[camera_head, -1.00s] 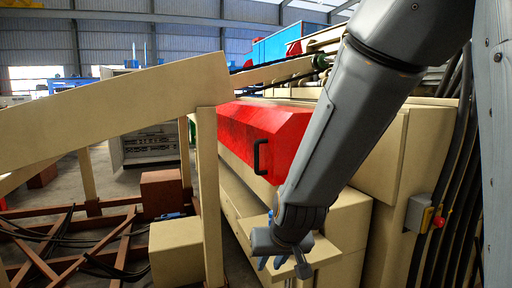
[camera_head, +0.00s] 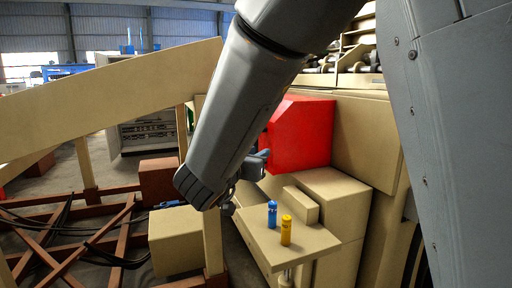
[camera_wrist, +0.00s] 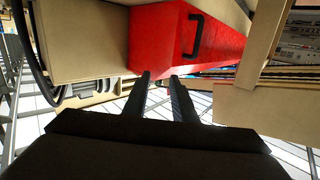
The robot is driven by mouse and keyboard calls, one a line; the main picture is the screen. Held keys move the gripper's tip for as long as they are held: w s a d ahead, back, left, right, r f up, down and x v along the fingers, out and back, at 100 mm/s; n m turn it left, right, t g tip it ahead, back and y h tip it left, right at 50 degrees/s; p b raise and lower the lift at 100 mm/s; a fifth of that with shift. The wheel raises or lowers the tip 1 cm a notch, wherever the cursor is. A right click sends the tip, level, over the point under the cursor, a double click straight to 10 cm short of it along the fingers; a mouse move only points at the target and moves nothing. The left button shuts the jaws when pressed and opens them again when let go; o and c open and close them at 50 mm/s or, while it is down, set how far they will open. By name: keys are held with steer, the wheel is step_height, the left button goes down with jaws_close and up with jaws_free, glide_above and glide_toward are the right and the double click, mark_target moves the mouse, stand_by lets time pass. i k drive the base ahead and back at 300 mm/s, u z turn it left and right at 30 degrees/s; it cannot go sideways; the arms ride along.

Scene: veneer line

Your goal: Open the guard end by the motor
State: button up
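The red guard (camera_head: 300,135) sits along the side of the cream machine in the head view, partly hidden behind my arm. It appears closed. In the wrist view the red guard (camera_wrist: 158,40) is ahead, with its black handle (camera_wrist: 196,36) on the face, above and right of my fingertips. The handle is hidden in the head view. My gripper (camera_wrist: 160,76) is open and empty, its two dark fingers apart and pointing toward the guard's lower edge, not on the handle. In the head view my gripper (camera_head: 258,165) is partly hidden by my arm. I cannot pick out the motor for sure.
A blue cylinder (camera_head: 272,213) and a yellow cylinder (camera_head: 286,231) stand on a cream ledge (camera_head: 312,240) below the guard. A sloped cream beam (camera_head: 100,95) and brown frame (camera_head: 100,235) fill the left. A cream box (camera_head: 176,240) stands near its post.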

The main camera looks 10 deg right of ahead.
mark_target(299, 136)
steer(key=i, duration=0.95)
